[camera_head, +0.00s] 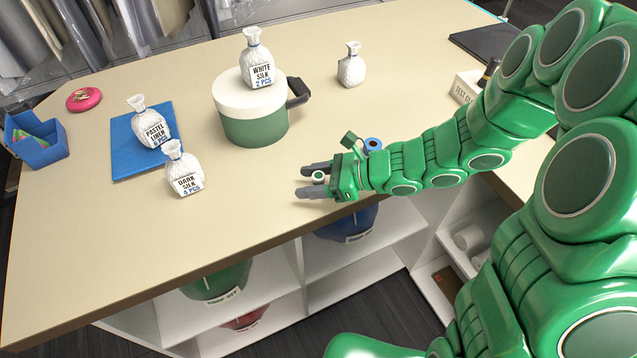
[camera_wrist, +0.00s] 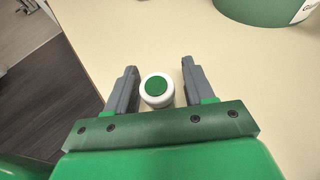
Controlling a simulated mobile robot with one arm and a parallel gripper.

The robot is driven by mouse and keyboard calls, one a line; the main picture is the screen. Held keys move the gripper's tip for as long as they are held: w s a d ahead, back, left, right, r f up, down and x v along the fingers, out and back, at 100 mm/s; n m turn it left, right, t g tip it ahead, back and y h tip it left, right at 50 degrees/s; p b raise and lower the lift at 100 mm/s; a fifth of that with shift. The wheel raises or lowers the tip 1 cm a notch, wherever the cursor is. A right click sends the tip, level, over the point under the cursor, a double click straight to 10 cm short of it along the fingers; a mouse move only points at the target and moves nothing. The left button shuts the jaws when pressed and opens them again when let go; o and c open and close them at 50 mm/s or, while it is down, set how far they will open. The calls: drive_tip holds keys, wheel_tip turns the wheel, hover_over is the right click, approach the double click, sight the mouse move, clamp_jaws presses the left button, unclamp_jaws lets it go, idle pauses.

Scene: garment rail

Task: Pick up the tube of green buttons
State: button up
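The tube of green buttons (camera_wrist: 157,91) is a small white cylinder with a green top. It stands between the two fingers of my gripper (camera_wrist: 160,90) in the wrist view, a little closer to the left finger. The fingers are apart, with a clear gap on the tube's right and a very narrow one on its left. In the head view the tube (camera_head: 318,177) shows between the dark fingers of my gripper (camera_head: 316,180), near the table's front edge. Its lower part is hidden.
A blue-topped roll or tube (camera_head: 373,144) stands just behind my gripper. A green pot with a white lid (camera_head: 250,112) carries a white silk bag (camera_head: 257,62). The table (camera_head: 240,205) is clear left of my fingers.

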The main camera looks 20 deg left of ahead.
drive_tip(key=c, duration=0.8)
drive_tip(key=shift+r, duration=0.1)
drive_tip(key=shift+c, duration=0.2)
